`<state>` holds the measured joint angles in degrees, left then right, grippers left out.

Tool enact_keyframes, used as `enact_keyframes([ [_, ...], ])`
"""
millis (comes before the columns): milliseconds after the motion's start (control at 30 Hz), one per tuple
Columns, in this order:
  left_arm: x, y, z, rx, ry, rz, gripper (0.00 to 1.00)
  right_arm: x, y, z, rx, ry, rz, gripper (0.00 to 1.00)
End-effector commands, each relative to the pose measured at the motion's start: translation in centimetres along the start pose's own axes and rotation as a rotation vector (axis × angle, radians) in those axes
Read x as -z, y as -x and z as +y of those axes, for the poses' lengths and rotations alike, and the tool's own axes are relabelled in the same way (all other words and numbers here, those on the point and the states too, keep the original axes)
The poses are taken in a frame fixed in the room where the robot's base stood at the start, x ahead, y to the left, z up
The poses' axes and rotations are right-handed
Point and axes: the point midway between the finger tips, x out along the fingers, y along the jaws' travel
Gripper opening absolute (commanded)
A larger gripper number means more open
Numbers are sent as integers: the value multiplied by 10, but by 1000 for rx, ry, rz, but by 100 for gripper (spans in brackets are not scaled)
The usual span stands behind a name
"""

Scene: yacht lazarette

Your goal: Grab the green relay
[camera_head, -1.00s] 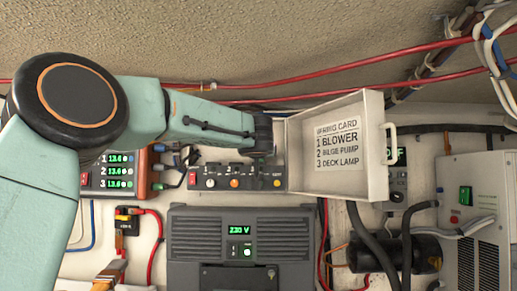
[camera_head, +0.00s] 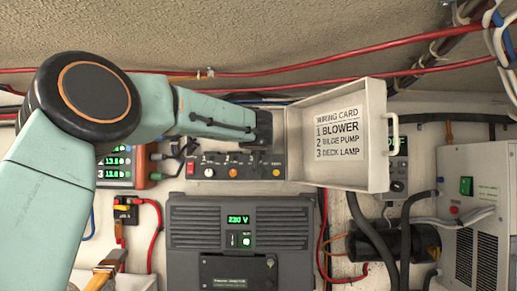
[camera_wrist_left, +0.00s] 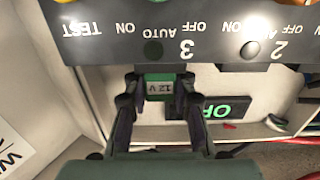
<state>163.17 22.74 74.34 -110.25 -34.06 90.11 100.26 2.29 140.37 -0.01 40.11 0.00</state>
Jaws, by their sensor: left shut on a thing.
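The green relay (camera_wrist_left: 159,78) shows in the left wrist view, a small block with a pale label reading 12 V. My left gripper (camera_wrist_left: 159,92) is shut on it, with one dark finger on each side. The relay appears close beside the edge of the dark switch panel (camera_wrist_left: 200,45); I cannot tell whether it touches the panel or anything behind it. In the head view the left gripper (camera_head: 263,130) is just above the switch panel (camera_head: 230,165), and the relay is hidden there. My right gripper is not in view.
An open white cover (camera_head: 377,135) with a wiring card stands right of the gripper. A grey inverter (camera_head: 200,240) showing 230 V is below. A black cylinder (camera_head: 390,243), hoses and a vented grey box (camera_head: 480,225) are at right. Red cables (camera_head: 320,72) run above.

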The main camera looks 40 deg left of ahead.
Motion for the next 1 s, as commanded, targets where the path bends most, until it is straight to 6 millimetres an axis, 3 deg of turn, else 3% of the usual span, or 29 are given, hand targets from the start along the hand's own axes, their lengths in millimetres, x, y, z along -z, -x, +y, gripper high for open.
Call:
enact_keyframes([
  [133, -1, 0, 1, -2, -1, -2, 1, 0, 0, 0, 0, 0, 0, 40],
  [1000, 12, 2, 4, -5, 0, -1, 1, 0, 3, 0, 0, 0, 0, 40],
])
